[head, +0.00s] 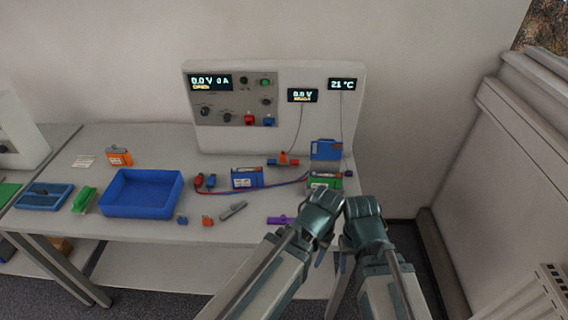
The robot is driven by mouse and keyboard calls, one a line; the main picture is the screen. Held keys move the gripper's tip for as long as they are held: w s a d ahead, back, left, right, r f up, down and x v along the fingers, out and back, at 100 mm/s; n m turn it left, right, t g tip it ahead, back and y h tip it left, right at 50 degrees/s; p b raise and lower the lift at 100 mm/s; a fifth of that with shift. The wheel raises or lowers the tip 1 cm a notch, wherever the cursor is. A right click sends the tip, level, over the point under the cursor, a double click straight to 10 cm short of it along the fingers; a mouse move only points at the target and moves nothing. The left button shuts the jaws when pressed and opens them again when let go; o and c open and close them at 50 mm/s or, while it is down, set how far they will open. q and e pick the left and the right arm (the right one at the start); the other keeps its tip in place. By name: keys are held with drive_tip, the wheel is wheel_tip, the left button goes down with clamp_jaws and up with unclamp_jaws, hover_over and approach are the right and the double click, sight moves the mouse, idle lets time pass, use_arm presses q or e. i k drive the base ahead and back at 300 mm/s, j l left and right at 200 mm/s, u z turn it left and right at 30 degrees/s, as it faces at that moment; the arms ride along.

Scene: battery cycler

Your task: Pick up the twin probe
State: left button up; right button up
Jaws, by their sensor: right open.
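The likely twin probe (284,160) is a small orange piece with red and blue ends. It lies on the bench in front of the cycler panel, and a thin cable runs from it up to the 0.0 V display (303,95). My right gripper (362,208) is open at the bench's front right edge, to the right of and nearer than the probe. My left gripper (324,203) is just beside it on the left; its fingers are not clear. Both grippers are apart from the probe in the picture.
A blue-and-white battery (247,178) and a green one (323,181) stand near the probe, with red and blue leads between. A purple piece (281,220) lies in front. An empty blue tray (142,208) is at left.

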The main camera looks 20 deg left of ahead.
sight(283, 161)
drive_tip(key=i+j, duration=0.25)
drive_tip(key=i, duration=0.15)
drive_tip(key=i+j, duration=0.25)
drive_tip(key=i, duration=0.15)
drive_tip(key=j+u, duration=0.05)
